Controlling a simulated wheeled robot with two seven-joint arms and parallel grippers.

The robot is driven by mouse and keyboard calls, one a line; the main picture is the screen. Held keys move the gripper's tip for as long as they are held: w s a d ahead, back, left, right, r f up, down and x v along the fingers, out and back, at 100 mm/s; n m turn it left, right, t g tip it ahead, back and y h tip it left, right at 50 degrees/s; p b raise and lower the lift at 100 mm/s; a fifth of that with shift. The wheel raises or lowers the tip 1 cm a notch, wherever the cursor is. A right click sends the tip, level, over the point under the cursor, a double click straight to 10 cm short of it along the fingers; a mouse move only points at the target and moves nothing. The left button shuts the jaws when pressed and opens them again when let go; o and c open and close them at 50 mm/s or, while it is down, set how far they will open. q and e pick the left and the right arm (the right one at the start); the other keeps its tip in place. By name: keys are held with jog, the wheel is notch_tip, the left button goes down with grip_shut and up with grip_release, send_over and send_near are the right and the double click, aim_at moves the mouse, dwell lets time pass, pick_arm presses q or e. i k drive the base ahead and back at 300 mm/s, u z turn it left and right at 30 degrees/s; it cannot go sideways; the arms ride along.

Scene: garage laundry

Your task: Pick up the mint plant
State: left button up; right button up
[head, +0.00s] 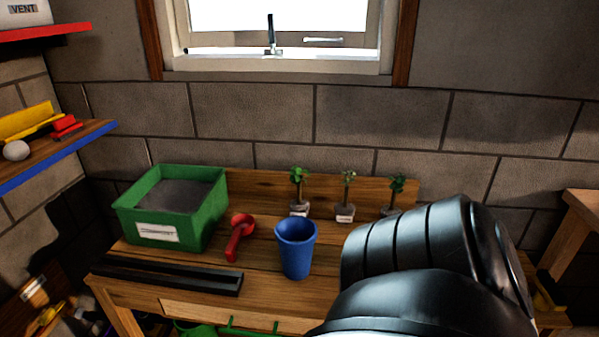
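Three small potted seedlings stand in a row at the back of the wooden workbench (265,267). The left plant (299,185) has bright green leaves, the middle plant (347,186) has sparser, paler leaves, and the right plant (396,187) has darker green leaves. The left and middle pots carry small white labels, too small to read. The right pot is partly hidden behind a large dark arm link of mine. I cannot tell which plant is the mint. Neither gripper shows in the head view.
A green soil box (205,227), a red scoop (239,239), a blue cup (295,250) and a black tray (175,279) stand on the bench. The cup is in front of the left plant. Shelves (55,154) jut out at left. My arm hides the bench's right part.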

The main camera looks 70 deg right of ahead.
aim_at(393, 199)
jog(key=u, duration=0.15)
jog(key=k, duration=1.15)
jog(key=z, duration=1.25)
jog(key=i, duration=0.3)
